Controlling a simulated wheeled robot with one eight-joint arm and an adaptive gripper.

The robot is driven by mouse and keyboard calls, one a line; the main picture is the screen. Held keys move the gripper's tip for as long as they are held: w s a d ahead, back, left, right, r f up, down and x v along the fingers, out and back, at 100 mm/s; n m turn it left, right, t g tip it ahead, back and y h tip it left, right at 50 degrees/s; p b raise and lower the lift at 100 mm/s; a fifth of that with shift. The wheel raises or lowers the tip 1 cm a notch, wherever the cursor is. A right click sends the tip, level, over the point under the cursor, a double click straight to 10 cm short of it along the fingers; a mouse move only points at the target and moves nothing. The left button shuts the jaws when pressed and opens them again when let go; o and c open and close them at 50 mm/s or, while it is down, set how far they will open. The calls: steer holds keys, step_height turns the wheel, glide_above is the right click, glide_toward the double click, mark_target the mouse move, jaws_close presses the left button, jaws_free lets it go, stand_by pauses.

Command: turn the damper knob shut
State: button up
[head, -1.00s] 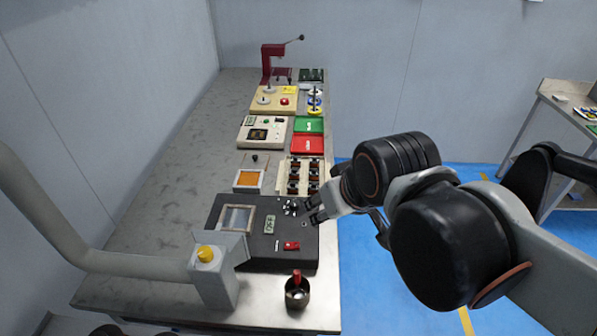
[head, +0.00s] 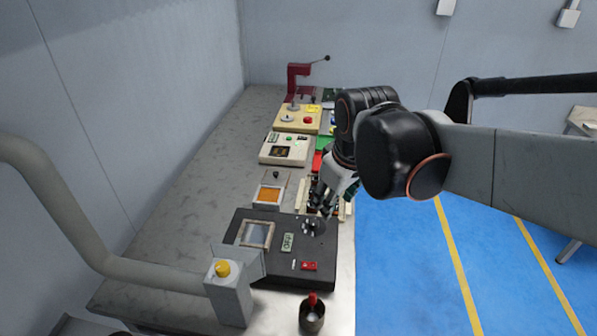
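The damper knob is taken to be the yellow knob (head: 222,268) on the grey box-shaped hood (head: 230,298) at the end of the thick grey duct (head: 95,262), front left of the bench. My gripper (head: 321,212) points down over the far right part of the black machine (head: 272,280), near its dark round cluster. It is to the right of and beyond the yellow knob, well apart from it. The fingers are small and dark against the bench items, so their opening is unclear. No object shows clearly between them.
A dark cup with a red-handled tool (head: 312,316) stands at the bench's front right. A framed orange pad (head: 268,194), a cream instrument (head: 284,149) and a red press (head: 299,80) stand farther back. The left bench strip (head: 205,175) is clear. Blue floor lies right.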

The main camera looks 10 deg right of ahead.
steer(key=w+f+n+g, duration=0.3)
steer(key=w+f+n, duration=0.3)
steer(key=w+f, duration=0.3)
steer(key=shift+w+f+g, duration=0.25)
steer(key=shift+w+g, duration=0.05)
steer(key=shift+w, duration=1.3)
steer(key=s+r+m+t, duration=0.3)
steer(key=s+r+m, duration=0.1)
steer(key=s, duration=0.7)
steer(key=s+r+m+t, duration=0.3)
steer(key=s+m, duration=0.4)
steer(key=s, duration=0.4)
steer(key=shift+r+t, duration=0.4)
steer(key=shift+r, duration=0.45)
